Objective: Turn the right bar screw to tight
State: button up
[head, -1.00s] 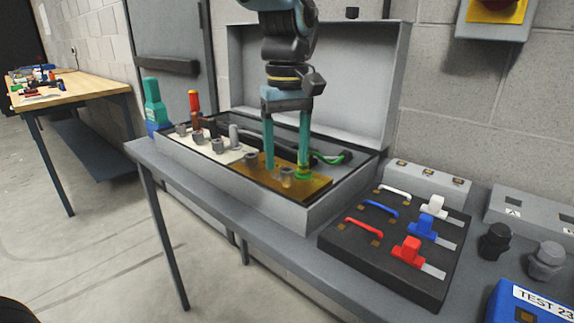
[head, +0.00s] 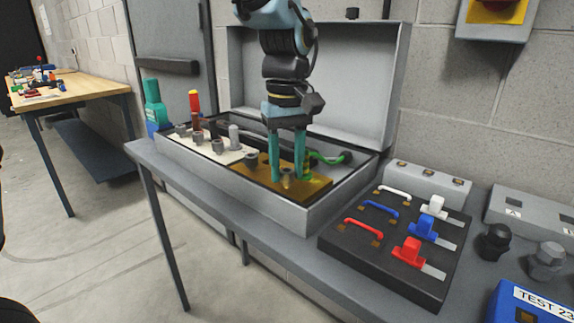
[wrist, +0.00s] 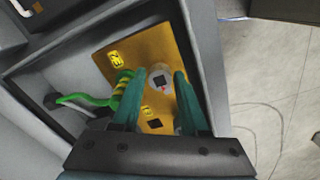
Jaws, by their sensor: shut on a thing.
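The right bar screw is a grey round post on the brass bar (head: 318,187) inside the open grey case. It shows between my fingertips in the wrist view (wrist: 160,78), with a dark square socket and a small red mark. My gripper (head: 287,178) points down with its two teal fingers on either side of the screw, shut on it. In the head view the fingers partly hide the screw. A second grey post (head: 250,159) stands on the bar to the left. How tight the screw is cannot be told.
A green and yellow wire (wrist: 95,101) reaches the bar beside my finger. The case lid (head: 330,85) stands open behind my arm. A red-handled screwdriver (head: 195,105) stands at the left. A black switch panel (head: 380,259) lies right of the case.

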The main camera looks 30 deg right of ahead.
grip_shut()
jog(key=shift+r+m, duration=0.1)
jog(key=shift+m, duration=0.2)
jog(key=m+p, duration=0.2)
jog(key=shift+r+m, duration=0.1)
jog(key=shift+m, duration=0.2)
jog(key=m+p, duration=0.2)
jog(key=m, duration=0.2)
jog(key=shift+m, duration=0.3)
jog(key=m+p, duration=0.3)
jog(key=m, duration=0.2)
jog(key=shift+w, duration=0.1)
jog(key=shift+m+p, duration=1.2)
jog(key=shift+m, duration=0.8)
